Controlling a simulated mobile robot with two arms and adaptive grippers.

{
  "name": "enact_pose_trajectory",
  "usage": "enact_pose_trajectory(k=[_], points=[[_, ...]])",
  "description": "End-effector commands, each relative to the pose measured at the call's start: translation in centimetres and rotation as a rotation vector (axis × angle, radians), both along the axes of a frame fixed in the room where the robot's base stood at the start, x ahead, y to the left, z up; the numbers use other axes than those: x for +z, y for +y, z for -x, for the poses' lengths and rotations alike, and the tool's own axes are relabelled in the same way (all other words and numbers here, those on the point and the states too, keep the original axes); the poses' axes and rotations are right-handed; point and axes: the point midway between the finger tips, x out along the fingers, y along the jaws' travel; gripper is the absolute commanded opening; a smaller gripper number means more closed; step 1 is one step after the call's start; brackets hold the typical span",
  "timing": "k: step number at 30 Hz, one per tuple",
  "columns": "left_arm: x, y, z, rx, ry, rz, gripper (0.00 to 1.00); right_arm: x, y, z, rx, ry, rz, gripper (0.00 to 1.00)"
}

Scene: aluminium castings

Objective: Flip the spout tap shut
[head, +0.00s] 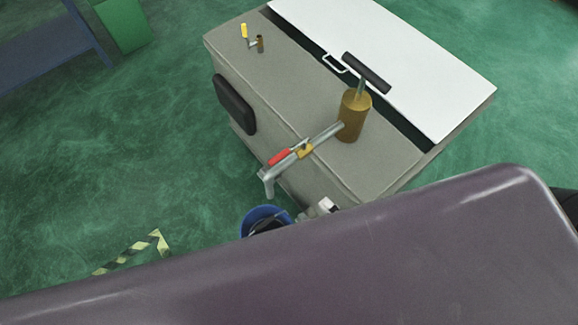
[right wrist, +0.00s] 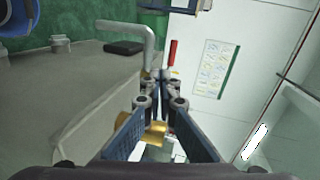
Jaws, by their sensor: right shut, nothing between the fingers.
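The spout tap is a grey metal pipe with a brass valve body (head: 305,151) and a red lever handle (head: 280,157). The handle lies roughly along the pipe, towards the down-bent spout end (head: 268,187). In the right wrist view the spout (right wrist: 148,40), red handle (right wrist: 173,52) and brass (right wrist: 155,132) show ahead of and behind my fingers. My right gripper (right wrist: 161,78) is shut and empty, close to the tap; contact cannot be told. In the head view a small part of it (head: 327,206) shows below the tap, the rest hidden. My left gripper is not in view.
The pipe joins a brass cylinder (head: 351,118) with a black T-handle (head: 367,72) on a grey cabinet (head: 290,95). A blue bucket (head: 258,214) stands below the spout. A white lid (head: 395,50) and black side pad (head: 235,103) are near.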

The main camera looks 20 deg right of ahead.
Motion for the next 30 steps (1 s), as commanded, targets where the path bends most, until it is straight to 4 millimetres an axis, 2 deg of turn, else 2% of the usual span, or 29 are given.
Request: enact_pose_trajectory(k=[3,6,19,23,30], points=[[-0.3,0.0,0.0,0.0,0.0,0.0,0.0,1.7,0.4,0.0,-0.013,-0.004,-0.065,0.0],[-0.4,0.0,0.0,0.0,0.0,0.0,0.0,2.3,0.4,0.0,-0.018,-0.006,-0.088,0.0],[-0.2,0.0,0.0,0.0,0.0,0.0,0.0,2.3,0.6,-0.5,-0.02,-0.008,-0.087,0.0],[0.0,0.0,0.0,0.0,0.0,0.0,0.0,2.1,1.1,-1.9,-0.022,-0.011,-0.087,0.0],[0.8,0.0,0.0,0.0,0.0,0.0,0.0,1.4,2.7,-5.7,-0.022,-0.012,-0.087,0.0]])
